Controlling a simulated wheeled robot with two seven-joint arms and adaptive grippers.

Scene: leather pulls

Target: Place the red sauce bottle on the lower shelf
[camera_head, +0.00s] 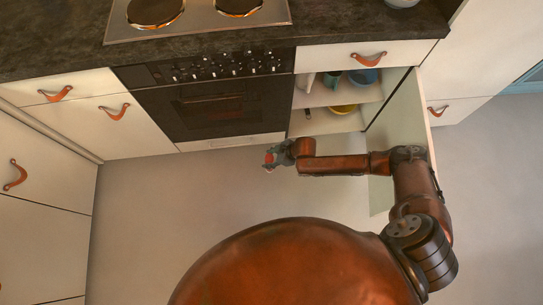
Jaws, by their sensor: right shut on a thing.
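My right gripper (272,159) is in front of the open cabinet, just left of its opening and below the oven. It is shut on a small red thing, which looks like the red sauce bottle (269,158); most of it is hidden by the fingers. The lower shelf (346,123) is inside the open cabinet and holds a yellow bowl (343,109) and a small dark item at its left. The gripper and bottle are outside the cabinet. My left gripper is not in view.
The upper shelf (312,97) holds a blue bowl (363,77) and cups. The cabinet door (400,130) stands open at the right, beside my right arm. The oven (210,108) is left of the cabinet. The floor (150,210) at the left is clear.

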